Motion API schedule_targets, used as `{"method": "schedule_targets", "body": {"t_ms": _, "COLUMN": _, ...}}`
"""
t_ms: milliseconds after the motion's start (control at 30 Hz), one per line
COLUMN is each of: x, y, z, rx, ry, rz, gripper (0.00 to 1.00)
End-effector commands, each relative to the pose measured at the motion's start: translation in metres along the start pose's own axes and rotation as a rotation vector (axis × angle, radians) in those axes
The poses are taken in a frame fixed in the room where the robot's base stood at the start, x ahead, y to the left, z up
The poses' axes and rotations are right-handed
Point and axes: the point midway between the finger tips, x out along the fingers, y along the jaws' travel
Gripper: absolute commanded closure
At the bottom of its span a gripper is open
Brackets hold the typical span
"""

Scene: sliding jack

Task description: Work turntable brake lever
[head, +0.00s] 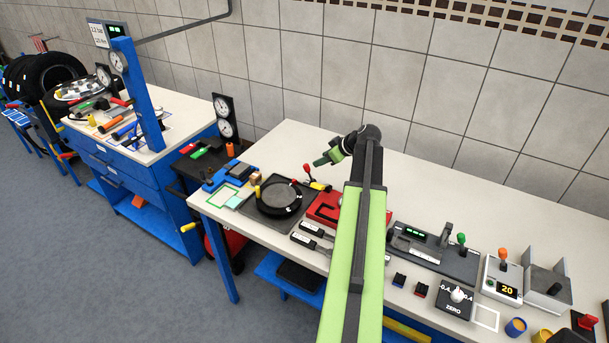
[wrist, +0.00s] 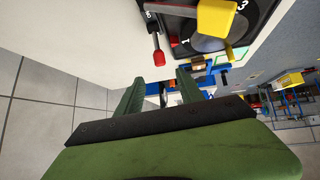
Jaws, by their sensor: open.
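The turntable (head: 279,198) is a black disc on a dark square base, left of centre on the bench in the head view. Part of its numbered disc (wrist: 208,38) shows at the top of the wrist view. A lever with a red knob (head: 307,169) stands at the base's back right corner; the red lever (wrist: 158,56) also shows in the wrist view, beside the disc. My gripper (head: 323,160) is open and empty, above the bench and right of the red lever. In the wrist view its green fingers (wrist: 160,79) are apart, with the red lever beyond them and not between them.
A yellow grip (wrist: 215,16) stands over the disc. A red device (head: 324,207) lies right of the turntable, partly behind my arm. A blue fixture (head: 222,177) stands to its left. A tiled wall (head: 420,85) runs behind; the bench's back strip (head: 440,190) is clear.

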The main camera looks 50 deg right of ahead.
Motion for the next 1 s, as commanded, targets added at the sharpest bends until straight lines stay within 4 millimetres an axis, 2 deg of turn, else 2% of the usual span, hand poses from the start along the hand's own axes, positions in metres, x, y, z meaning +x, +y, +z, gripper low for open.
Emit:
{"method": "schedule_targets", "body": {"t_ms": 33, "x": 0.022, "y": 0.001, "z": 0.007, "rx": -0.001, "ry": 0.0, "rz": -0.001, "gripper": 0.56}}
{"method": "schedule_targets", "body": {"t_ms": 100, "x": 0.04, "y": 0.0, "z": 0.006, "rx": -0.001, "ry": 0.0, "rz": -0.001, "gripper": 0.56}}
{"method": "schedule_targets", "body": {"t_ms": 300, "x": 0.086, "y": 0.001, "z": 0.006, "rx": 0.0, "ry": -0.001, "rz": -0.001, "gripper": 0.56}}
{"method": "schedule_targets", "body": {"t_ms": 400, "x": 0.103, "y": 0.001, "z": 0.005, "rx": 0.0, "ry": -0.001, "rz": 0.0, "gripper": 0.56}}
{"method": "schedule_targets", "body": {"t_ms": 600, "x": 0.116, "y": 0.0, "z": 0.002, "rx": 0.002, "ry": -0.001, "rz": 0.0, "gripper": 0.56}}
{"method": "schedule_targets", "body": {"t_ms": 867, "x": 0.116, "y": 0.0, "z": 0.001, "rx": 0.002, "ry": -0.001, "rz": 0.001, "gripper": 0.56}}
{"method": "schedule_targets", "body": {"t_ms": 1000, "x": 0.116, "y": 0.001, "z": 0.001, "rx": 0.002, "ry": -0.001, "rz": 0.001, "gripper": 0.73}}
